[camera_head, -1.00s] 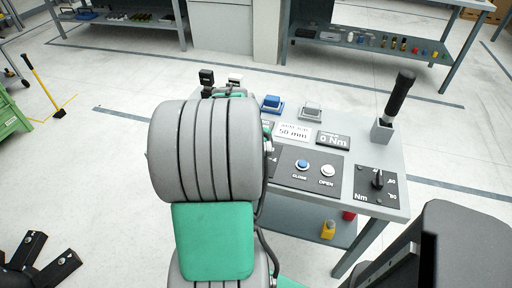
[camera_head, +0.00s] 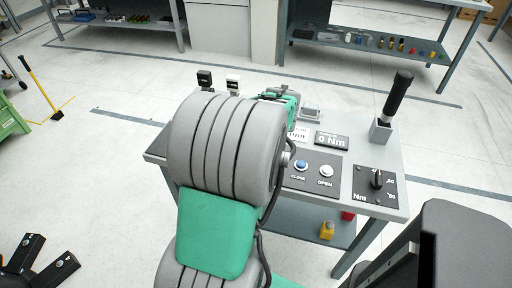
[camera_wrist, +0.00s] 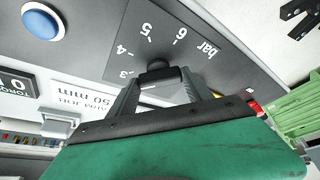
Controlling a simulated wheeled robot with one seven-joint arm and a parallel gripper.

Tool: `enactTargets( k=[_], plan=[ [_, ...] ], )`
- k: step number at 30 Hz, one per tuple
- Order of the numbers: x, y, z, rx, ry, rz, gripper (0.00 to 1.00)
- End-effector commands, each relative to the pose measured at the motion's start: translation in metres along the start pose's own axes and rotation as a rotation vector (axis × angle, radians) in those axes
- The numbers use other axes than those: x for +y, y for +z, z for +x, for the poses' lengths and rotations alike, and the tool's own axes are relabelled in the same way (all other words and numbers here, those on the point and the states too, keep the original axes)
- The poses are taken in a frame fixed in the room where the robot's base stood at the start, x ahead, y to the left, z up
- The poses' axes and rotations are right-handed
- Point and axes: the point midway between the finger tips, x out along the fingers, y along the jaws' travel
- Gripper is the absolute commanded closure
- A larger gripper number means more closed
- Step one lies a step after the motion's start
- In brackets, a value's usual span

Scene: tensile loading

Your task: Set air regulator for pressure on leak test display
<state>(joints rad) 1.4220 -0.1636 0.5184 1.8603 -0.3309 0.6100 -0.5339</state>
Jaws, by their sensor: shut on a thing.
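In the wrist view a dark panel (camera_wrist: 195,38) carries a pressure scale marked "bar" with numbers from 3 to 6. A black knob (camera_wrist: 157,66) sits on this scale. My gripper (camera_wrist: 160,80) is shut on the knob, with one finger on each side. Which number the knob points to cannot be read. In the head view my arm hides the knob and scale; only the green wrist part of my gripper (camera_head: 284,97) shows at the bench's back. No leak test display can be made out in either view.
An Nm selector (camera_head: 376,178) and an upright black-handled tool (camera_head: 399,95) stand at the right.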

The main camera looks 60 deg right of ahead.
Motion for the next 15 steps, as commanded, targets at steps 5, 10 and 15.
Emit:
enactTargets(
  k=[5,10,15],
  plan=[
    [0.0017,-0.0003,-0.0003,0.0,-0.039,-0.096,0.82],
    [0.0016,-0.0005,-0.0001,0.001,-0.064,-0.157,0.82],
    [0.0018,-0.0005,-0.0003,0.0,-0.075,-0.186,0.82]
  ],
)
